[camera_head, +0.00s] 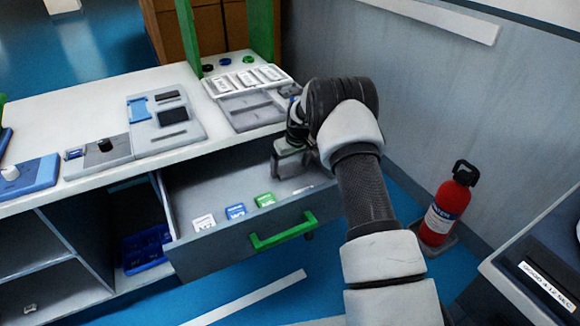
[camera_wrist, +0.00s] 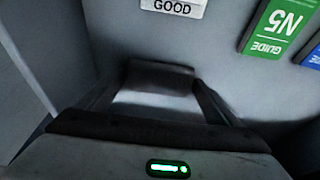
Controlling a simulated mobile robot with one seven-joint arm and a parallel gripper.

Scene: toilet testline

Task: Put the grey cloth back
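In the wrist view a plain grey folded piece, which looks like the grey cloth (camera_wrist: 158,82), fills the space between my two fingers. Its upper part is dark and its lower part pale. My gripper (camera_head: 291,170) points down into the open drawer (camera_head: 218,253), towards its right rear. My gripper (camera_wrist: 160,95) seems shut on the cloth, over the drawer floor. I cannot tell whether the cloth touches the floor. In the head view, my gripper and arm hide much of it.
White (camera_head: 204,222), blue (camera_head: 235,212) and green (camera_head: 265,200) labels lie in the drawer. The drawer has a green handle (camera_head: 284,231). The workbench (camera_head: 60,120) above carries trays and devices. A fire extinguisher (camera_head: 447,206) stands by the wall at right.

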